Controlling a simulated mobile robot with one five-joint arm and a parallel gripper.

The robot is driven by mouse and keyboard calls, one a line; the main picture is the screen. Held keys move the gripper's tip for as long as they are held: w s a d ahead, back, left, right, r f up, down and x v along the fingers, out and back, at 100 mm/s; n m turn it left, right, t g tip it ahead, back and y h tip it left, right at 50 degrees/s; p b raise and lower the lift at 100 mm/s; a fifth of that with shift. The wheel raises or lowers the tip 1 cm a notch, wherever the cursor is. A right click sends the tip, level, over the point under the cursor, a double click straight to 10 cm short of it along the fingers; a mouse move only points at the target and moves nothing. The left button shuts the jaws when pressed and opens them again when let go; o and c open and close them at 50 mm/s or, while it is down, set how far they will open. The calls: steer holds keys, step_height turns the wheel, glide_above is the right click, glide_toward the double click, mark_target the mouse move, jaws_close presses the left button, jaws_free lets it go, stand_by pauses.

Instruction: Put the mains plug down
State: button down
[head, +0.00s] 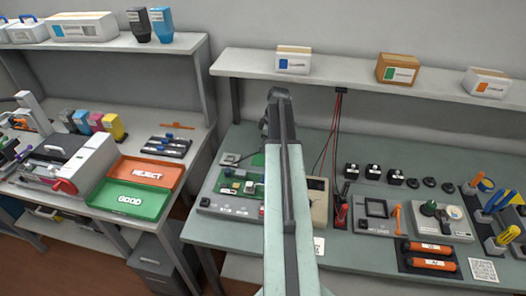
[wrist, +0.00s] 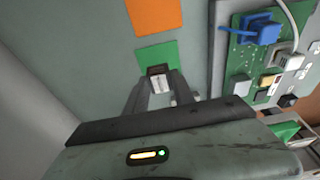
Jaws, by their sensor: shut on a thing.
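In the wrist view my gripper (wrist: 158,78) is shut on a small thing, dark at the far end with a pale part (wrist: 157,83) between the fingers. It appears to be the mains plug, but too little of it shows to be sure. Behind it is a green square (wrist: 157,54) on the grey-green bench surface, with an orange square (wrist: 153,15) beyond. I cannot tell whether the held thing touches the green square. In the head view my arm stands over the right bench (head: 335,248) and hides most of the gripper and whatever it holds.
A green circuit board (wrist: 245,60) with a blue connector (wrist: 257,28) and white cable lies right of the gripper in the wrist view. In the head view a beige meter (head: 318,196) with red leads (head: 335,135) stands beside my arm. A shelf (head: 345,77) runs above the bench.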

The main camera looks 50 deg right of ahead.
steer(key=shift+w+a, duration=0.2)
steer(key=shift+w, duration=0.15)
steer(key=f+b, duration=0.4)
steer(key=shift+w+a, duration=0.1)
steer(key=shift+w, duration=0.1)
steer(key=shift+r, duration=0.25)
steer(key=shift+f, duration=0.25)
steer(key=c, duration=1.1)
jaws_free()
steer(key=shift+r, duration=0.1)
steer(key=shift+o, duration=0.2)
steer(key=r+p, duration=0.4)
steer(key=s+r+p, duration=0.1)
steer(key=r+p, duration=0.3)
steer(key=s+d+r+p, duration=0.1)
steer(key=r+p, duration=0.3)
steer(key=shift+d+r+p, duration=0.1)
steer(key=shift+r+p, duration=0.05)
steer(key=shift+p, duration=0.15)
